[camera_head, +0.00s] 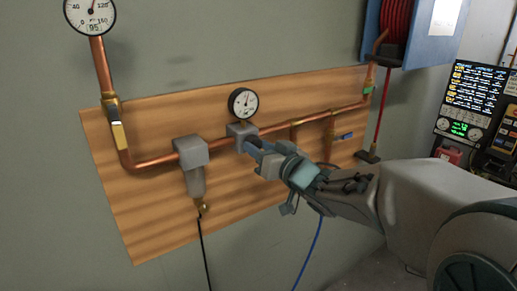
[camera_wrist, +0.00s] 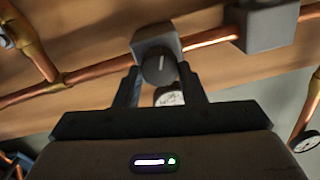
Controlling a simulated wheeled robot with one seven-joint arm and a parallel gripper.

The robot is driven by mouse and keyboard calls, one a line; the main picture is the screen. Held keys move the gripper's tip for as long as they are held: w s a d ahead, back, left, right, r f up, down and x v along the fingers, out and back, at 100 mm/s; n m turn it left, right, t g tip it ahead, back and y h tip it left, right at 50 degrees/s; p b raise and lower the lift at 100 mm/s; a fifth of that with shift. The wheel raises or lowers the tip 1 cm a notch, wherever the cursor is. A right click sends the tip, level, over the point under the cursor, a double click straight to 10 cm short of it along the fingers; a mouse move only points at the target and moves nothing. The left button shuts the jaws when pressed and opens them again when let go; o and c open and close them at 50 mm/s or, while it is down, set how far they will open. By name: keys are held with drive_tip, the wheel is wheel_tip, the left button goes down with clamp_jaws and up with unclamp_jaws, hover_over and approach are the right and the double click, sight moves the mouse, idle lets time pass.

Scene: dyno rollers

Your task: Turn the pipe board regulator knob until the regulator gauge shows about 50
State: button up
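The regulator (camera_head: 241,130) is a grey block on the copper pipe, with a round white-faced gauge (camera_head: 243,102) on top. The gauge needle points roughly upward, but its numbers are too small to read. The dark round regulator knob (camera_wrist: 159,68) has a pale, nearly upright mark and sits in front of the regulator block (camera_wrist: 152,38) in the wrist view. My gripper (camera_wrist: 160,72) has one finger on each side of the knob, apparently closed against it. In the head view my gripper (camera_head: 259,147) reaches the regulator's front and hides the knob.
The wooden pipe board (camera_head: 150,235) is on the grey wall. A grey filter unit (camera_head: 191,152) hangs left of the regulator. A larger gauge (camera_head: 91,14) reading 95 is upper left.

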drive_tip(key=shift+a, duration=0.1)
drive_tip(key=shift+f, duration=0.1)
drive_tip(key=shift+n+b, duration=0.35)
drive_tip(key=shift+n, duration=0.05)
drive_tip(key=shift+n+b, duration=2.7)
drive_tip(key=shift+n, duration=1.2)
